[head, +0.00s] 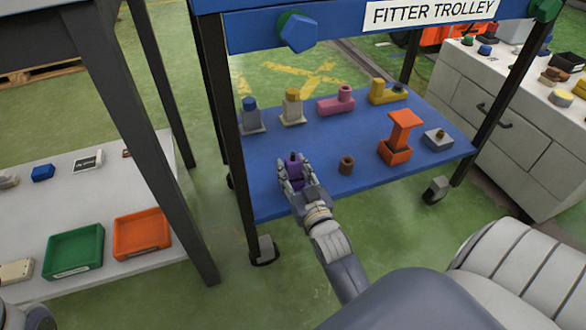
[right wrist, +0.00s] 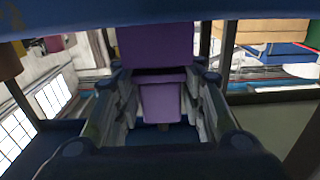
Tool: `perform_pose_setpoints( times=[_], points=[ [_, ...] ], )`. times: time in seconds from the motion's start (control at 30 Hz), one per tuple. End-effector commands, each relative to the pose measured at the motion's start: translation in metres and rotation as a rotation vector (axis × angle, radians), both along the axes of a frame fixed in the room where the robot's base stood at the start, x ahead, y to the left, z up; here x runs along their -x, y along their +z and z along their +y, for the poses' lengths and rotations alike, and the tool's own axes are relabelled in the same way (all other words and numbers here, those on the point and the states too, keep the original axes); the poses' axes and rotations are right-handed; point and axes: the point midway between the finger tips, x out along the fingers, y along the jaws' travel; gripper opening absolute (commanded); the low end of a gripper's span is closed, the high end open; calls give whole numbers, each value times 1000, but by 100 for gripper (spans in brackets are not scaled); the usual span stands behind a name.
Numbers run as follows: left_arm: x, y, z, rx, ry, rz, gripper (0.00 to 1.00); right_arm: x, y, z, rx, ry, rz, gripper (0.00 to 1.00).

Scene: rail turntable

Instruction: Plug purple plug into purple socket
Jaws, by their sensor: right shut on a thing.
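My right gripper (head: 292,177) is at the left front part of the blue trolley shelf (head: 272,152).
On the shelf stand a blue-topped piece (head: 250,115), a yellow-topped piece (head: 292,106), a pink piece (head: 336,101), a yellow piece (head: 387,92), a brown cylinder (head: 346,165), an orange piece (head: 398,138) and a grey block (head: 438,139). Dark trolley posts (head: 235,175) frame the shelf.

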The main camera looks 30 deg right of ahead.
Motion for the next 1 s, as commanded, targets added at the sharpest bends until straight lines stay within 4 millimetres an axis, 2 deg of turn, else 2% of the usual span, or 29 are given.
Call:
perform_pose_setpoints(
  times=[0.27,0.3,0.4,0.77,0.87,1.0],
  points=[
    [0,0,-1,-4,1,-7,40,0,-8,0,0,0,1,11],
    [1,2,-1,-4,1,-12,40,0,-8,0,0,0,2,41],
    [2,3,-1,-4,1,-17,40,0,-9,0,-1,0,5,60],
    [0,0,-1,-9,3,-7,40,2,-8,1,-1,0,3,60],
    [0,1,-1,-8,3,-8,40,10,-9,2,-1,0,4,60],
    [1,1,-1,-6,2,-9,40,31,-9,8,-3,0,7,60]
  ],
)
